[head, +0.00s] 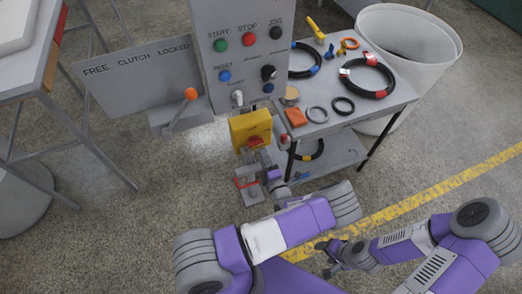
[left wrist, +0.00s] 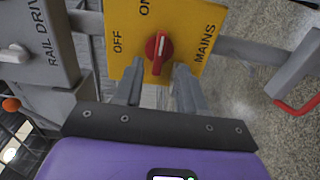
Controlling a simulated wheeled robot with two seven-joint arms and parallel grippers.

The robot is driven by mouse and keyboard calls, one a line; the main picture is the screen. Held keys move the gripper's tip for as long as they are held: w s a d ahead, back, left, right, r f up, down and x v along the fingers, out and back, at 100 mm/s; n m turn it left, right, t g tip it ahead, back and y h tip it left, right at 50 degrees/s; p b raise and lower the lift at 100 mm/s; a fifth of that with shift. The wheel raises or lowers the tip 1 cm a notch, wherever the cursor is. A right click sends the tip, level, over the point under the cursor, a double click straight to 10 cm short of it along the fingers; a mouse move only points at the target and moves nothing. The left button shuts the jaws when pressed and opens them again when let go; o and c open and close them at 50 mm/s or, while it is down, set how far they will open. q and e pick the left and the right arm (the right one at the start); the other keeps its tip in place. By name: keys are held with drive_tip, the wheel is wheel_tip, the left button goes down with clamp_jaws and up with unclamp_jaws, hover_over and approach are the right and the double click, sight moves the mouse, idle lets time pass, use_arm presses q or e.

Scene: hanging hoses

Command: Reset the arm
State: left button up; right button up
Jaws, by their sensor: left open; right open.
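The yellow mains switch box (head: 250,128) with a red knob (head: 255,141) sits below the grey control panel (head: 240,50). In the left wrist view the red knob (left wrist: 158,48) stands roughly upright, its white mark toward the ON label. My left gripper (left wrist: 158,78) is open, its fingers just short of the knob, one toward each side; whether they touch it is unclear. In the head view my left gripper (head: 256,160) is small and partly hidden below the box. My right gripper (head: 330,257) is open and empty, low over the floor.
A clutch lever with an orange knob (head: 190,94) is left of the panel. A grey table (head: 335,120) at right holds hoses, rings and an orange block. A white bin (head: 405,35) stands behind it. Open floor (head: 110,235) lies at left.

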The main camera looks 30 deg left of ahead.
use_arm(q)
drive_tip(key=shift+v, duration=0.95)
